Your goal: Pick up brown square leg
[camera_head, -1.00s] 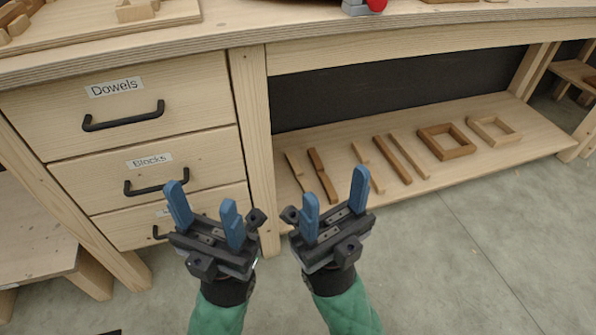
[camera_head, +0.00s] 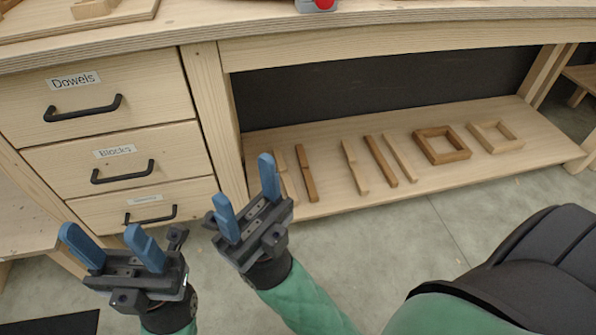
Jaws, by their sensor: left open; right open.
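Wooden pieces lie on the low shelf under the bench. Two long brown legs are among them: one (camera_head: 306,174) towards the left and one (camera_head: 380,160) near the middle. I cannot tell for sure which has the square section. My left gripper (camera_head: 102,236) is open and empty in front of the drawers, well left of the legs. My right gripper (camera_head: 244,182) is open and empty, left of the nearer brown leg in the picture. Its blue finger partly covers the shelf's left end and a pale strip (camera_head: 282,165).
Pale strips (camera_head: 355,168) (camera_head: 400,158) lie beside the legs. A brown square frame (camera_head: 442,157) and a pale one (camera_head: 495,150) lie to the right. A drawer unit (camera_head: 100,125) and bench post (camera_head: 215,130) stand left of the shelf. The grey floor (camera_head: 400,240) before the shelf is clear.

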